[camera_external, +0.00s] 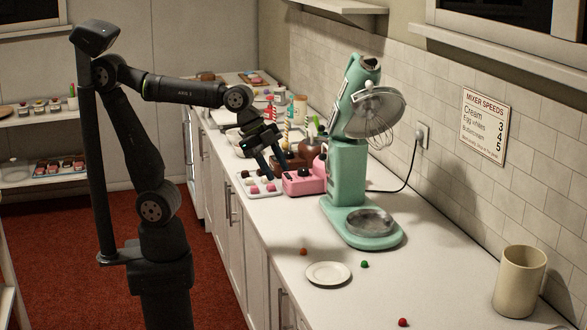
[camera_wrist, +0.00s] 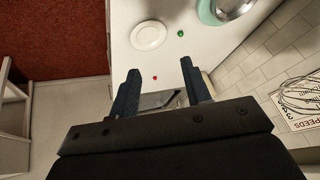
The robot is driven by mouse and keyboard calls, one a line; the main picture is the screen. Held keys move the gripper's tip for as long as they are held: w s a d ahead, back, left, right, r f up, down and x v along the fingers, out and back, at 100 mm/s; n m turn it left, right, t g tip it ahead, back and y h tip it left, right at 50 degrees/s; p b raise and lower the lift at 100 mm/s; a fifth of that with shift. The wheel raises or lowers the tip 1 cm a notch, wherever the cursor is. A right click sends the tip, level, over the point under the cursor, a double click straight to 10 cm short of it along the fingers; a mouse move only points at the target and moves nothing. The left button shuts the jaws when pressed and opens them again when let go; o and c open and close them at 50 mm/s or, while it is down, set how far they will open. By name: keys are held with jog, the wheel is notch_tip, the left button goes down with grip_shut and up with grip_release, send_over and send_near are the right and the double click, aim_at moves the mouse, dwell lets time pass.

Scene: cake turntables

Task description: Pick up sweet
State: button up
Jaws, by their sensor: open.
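Small round sweets lie on the white counter. An orange-brown one (camera_external: 303,252) is left of the white plate (camera_external: 328,273), a green one (camera_external: 364,264) is right of it, and a red one (camera_external: 403,322) is at the front. My gripper (camera_external: 277,168) is open and empty, raised above the counter near the pink box-like thing, well away from these sweets. In the wrist view the red sweet (camera_wrist: 155,78) shows between my fingers (camera_wrist: 160,72) but far beyond them. The green sweet (camera_wrist: 180,33) and plate (camera_wrist: 149,35) show higher up; the orange-brown sweet is not seen there.
A mint-green stand mixer (camera_external: 347,165) stands against the tiled wall, right of my gripper. A pink box-like thing (camera_external: 305,181) and a tray of small sweets (camera_external: 258,184) are near my gripper. A cream canister (camera_external: 519,281) stands front right. The counter around the plate is mostly clear.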

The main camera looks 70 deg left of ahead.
jog(key=w+f, duration=0.2)
jog(key=m+g, duration=0.3)
jog(key=g, duration=0.1)
send_near(303, 251)
jog(key=shift+h, duration=0.3)
jog(key=x, duration=0.2)
jog(key=a+x, duration=0.1)
jog(key=x, duration=0.4)
jog(key=shift+w+f, duration=0.2)
jog(key=shift+f, duration=0.35)
grip_shut()
